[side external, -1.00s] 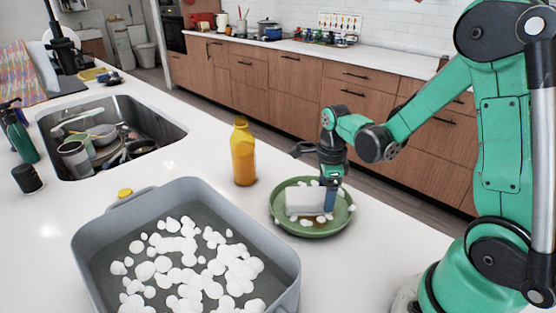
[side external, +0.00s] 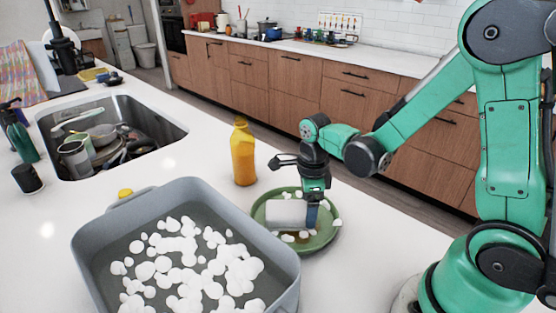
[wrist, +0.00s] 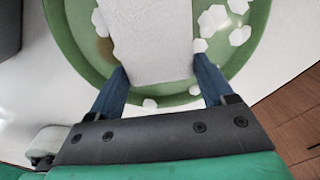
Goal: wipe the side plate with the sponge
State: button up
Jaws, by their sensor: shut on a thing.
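The side plate (side external: 330,233) is green and lies on the white counter, right of the grey tub. White foam bits and a brown smear (side external: 299,234) show on it. The sponge (side external: 286,213) is a white block low over the plate; I cannot tell if its underside touches. My gripper (side external: 312,215) points down over the plate, shut on the sponge. In the wrist view the sponge (wrist: 150,40) sits between the blue fingers of my gripper (wrist: 158,88), covering the plate's middle. The plate's rim (wrist: 72,55) shows around it, with brown stain at the sponge's left edge.
A grey tub (side external: 200,199) with white foam stands left of the plate, close to it. A yellow bottle (side external: 243,152) stands behind. A sink (side external: 110,135) with dishes is at the far left. Counter is free to the right of the plate.

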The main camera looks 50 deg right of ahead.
aim_at(304, 212)
jog(key=shift+d, duration=4.25)
jog(key=shift+a, duration=5.05)
notch_tip(304, 212, up, 10)
jog(key=shift+f, duration=0.15)
jog(key=s+d+r+n, duration=0.3)
jog(key=s+r+n, duration=0.15)
jog(key=s, duration=0.25)
jog(key=s+d+r+n, duration=0.4)
jog(key=s+r, duration=0.1)
jog(key=s, duration=0.2)
jog(key=f, duration=1.8)
jog(key=shift+w+a+f, duration=0.1)
jog(key=shift+w+f, duration=0.05)
jog(key=shift+w, duration=0.1)
jog(key=shift+s+f, duration=0.1)
jog(key=shift+f, duration=0.5)
